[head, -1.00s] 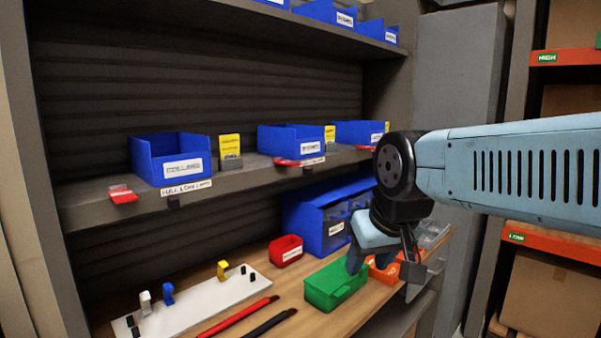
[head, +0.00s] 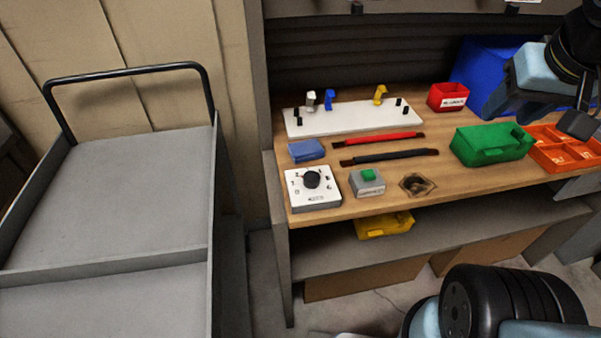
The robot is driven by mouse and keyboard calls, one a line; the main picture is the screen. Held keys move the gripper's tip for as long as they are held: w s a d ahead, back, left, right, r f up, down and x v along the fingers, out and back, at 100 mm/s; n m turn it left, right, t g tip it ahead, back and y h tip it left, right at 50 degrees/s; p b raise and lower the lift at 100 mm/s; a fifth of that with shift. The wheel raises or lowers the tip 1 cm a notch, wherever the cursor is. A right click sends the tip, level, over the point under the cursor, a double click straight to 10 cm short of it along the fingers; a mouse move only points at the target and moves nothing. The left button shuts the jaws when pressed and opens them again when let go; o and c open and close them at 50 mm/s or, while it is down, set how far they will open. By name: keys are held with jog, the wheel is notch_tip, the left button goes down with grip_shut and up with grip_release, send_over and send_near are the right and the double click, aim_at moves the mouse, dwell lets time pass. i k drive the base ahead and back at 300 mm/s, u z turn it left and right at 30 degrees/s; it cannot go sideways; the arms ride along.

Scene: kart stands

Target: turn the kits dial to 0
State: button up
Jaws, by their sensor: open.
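The dial is a round black knob (head: 312,179) on a white square box (head: 314,198) with markings around it. The box sits at the front left corner of the wooden bench top. The markings and the label on the box are too small to read, so I cannot tell which number the knob points at. My gripper (head: 545,112) is at the upper right, above the bench and near the green bin, far to the right of the dial. It is open and appears empty. Part of it is cut off by the frame edge.
Red (head: 378,140) and black (head: 390,157) rods, a white board (head: 350,118) and a green bin (head: 492,146) lie farther along. A grey cart (head: 120,200) stands left.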

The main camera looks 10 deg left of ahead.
aim_at(311, 178)
jog(key=u, duration=1.25)
jog(key=k, duration=1)
jog(key=z, duration=0.55)
jog(key=i, duration=0.55)
jog(key=u, duration=0.05)
